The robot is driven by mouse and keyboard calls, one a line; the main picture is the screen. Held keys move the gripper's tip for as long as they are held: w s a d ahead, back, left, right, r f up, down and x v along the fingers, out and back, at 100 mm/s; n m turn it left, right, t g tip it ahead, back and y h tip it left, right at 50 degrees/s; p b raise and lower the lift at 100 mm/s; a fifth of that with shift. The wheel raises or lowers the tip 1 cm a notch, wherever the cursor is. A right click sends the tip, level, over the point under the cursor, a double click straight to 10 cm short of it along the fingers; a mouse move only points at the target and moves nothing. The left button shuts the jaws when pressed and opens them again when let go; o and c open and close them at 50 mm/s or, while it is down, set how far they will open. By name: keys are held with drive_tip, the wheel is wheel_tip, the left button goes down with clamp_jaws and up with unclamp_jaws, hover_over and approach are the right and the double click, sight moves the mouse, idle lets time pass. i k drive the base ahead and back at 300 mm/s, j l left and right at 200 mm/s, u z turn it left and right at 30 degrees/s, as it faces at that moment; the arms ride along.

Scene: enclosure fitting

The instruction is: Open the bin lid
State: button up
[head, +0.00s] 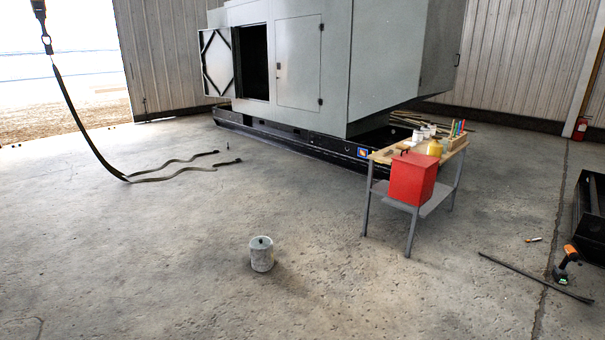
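A small grey round bin (262,257) stands upright on the concrete floor in the lower middle of the head view. Its lid (261,243) sits on top and looks closed, with a dark knob in the middle. A red box-shaped container (405,182) is at the front of the workbench; its top also looks closed. I cannot tell whether it rests on the bench or hangs at its edge. My gripper is not in view.
The workbench (447,163) holds several jars, a yellow container (435,148) and coloured sticks. A large grey enclosure (300,60) with an open door stands behind. A strap (95,150) hangs at left. A drill (566,263) and a rod (535,277) lie at right. Floor around the grey bin is clear.

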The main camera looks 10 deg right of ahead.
sight(421, 160)
drive_tip(key=i+z, duration=0.45)
drive_tip(key=i, duration=1.9)
drive_tip(key=i+z, duration=0.2)
drive_tip(key=i, duration=0.25)
drive_tip(key=i+j+z, duration=0.2)
drive_tip(key=i, duration=0.2)
drive_tip(key=i+j+z, duration=0.25)
drive_tip(key=i, duration=0.2)
drive_tip(key=i+j+z, duration=0.2)
drive_tip(key=i, duration=0.2)
drive_tip(key=i+j+z, duration=1)
drive_tip(key=j, duration=0.3)
drive_tip(key=k+l, duration=0.05)
